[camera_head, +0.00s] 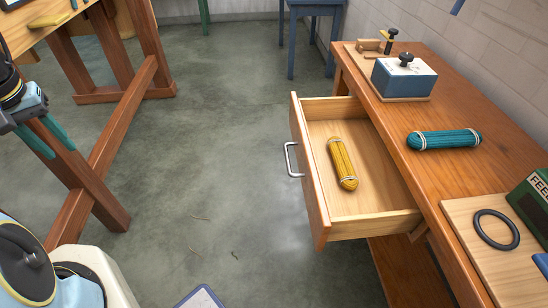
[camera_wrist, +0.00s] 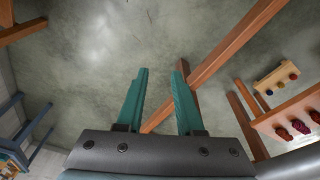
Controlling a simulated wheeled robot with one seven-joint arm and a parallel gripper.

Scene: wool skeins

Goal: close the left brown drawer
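The brown drawer (camera_head: 309,175) is pulled well out from the left side of the brown wooden table (camera_head: 405,120) in the head view. Its metal bar handle (camera_head: 292,160) faces left over the floor. A yellow wool skein (camera_head: 342,163) lies inside on the pale drawer bottom. My gripper (camera_head: 62,151) is at the far left of the head view, well away from the drawer. Its teal fingers also show in the wrist view (camera_wrist: 162,70), spread apart with nothing between them. The drawer is not visible in the wrist view.
On the tabletop are a teal skein (camera_head: 444,139), a blue box with a black knob (camera_head: 404,76) and a board with a black ring (camera_head: 496,229). A wooden-legged table (camera_head: 105,140) stands left. Grey floor (camera_head: 225,150) lies open between, with a blue stool (camera_head: 312,10) behind.

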